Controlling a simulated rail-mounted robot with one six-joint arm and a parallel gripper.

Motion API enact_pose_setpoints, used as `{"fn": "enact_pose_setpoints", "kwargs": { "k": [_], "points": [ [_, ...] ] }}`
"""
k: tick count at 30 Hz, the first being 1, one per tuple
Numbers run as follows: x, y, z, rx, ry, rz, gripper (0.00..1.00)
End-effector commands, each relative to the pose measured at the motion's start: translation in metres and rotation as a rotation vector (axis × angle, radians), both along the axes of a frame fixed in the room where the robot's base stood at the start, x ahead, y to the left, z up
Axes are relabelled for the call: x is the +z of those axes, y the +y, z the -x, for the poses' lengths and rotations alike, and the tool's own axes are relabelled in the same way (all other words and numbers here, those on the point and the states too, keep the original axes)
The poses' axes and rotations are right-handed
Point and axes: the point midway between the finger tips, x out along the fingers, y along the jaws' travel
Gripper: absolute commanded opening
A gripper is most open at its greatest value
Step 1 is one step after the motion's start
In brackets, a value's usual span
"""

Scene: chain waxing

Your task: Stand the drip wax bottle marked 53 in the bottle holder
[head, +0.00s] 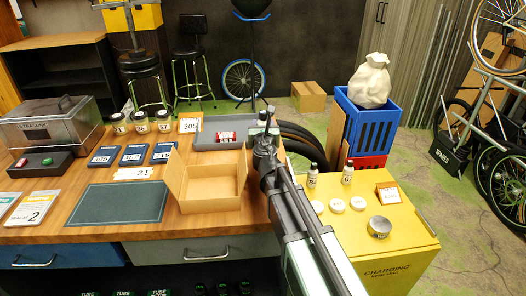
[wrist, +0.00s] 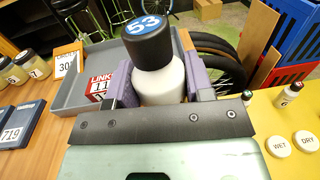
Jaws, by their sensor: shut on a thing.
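My gripper (wrist: 160,85) is shut on the drip wax bottle marked 53 (wrist: 148,42). The bottle has a white body and a black cap with a blue disc reading 53. In the head view my gripper (head: 266,133) is at the right edge of the wooden bench, beside the grey tray, and my arm covers most of the bottle. I cannot make out a bottle holder for certain in either view. Two small dark-capped bottles (head: 312,175) (head: 347,172) stand on the yellow cabinet to the right.
The yellow cabinet (head: 345,238) carries round white lids (head: 337,205), a tin (head: 380,227) and a card (head: 388,194). The dark mat (head: 118,203) is clear.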

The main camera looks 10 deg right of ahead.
Motion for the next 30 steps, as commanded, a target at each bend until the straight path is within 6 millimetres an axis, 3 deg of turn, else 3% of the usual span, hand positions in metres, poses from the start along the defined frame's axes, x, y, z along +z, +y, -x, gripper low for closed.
{"fn": "enact_pose_setpoints", "kwargs": {
  "k": [2,6,9,15,23,24,28,30],
  "points": [
    [-0.002,0.0,0.0,0.0,0.0,0.0,0.21],
    [-0.033,0.0,0.0,0.0,0.0,0.0,0.21],
    [-0.045,0.0,0.0,0.0,0.0,0.0,0.21],
    [-0.039,0.0,0.0,0.0,0.0,0.0,0.21],
    [-0.048,0.0,0.0,0.0,0.0,0.0,0.21],
    [-0.047,0.0,0.0,0.0,0.0,0.0,0.5],
    [-0.046,0.0,0.0,0.0,0.0,0.0,0.7],
    [-0.046,0.0,0.0,0.0,0.0,0.0,0.73]
  ]
}}
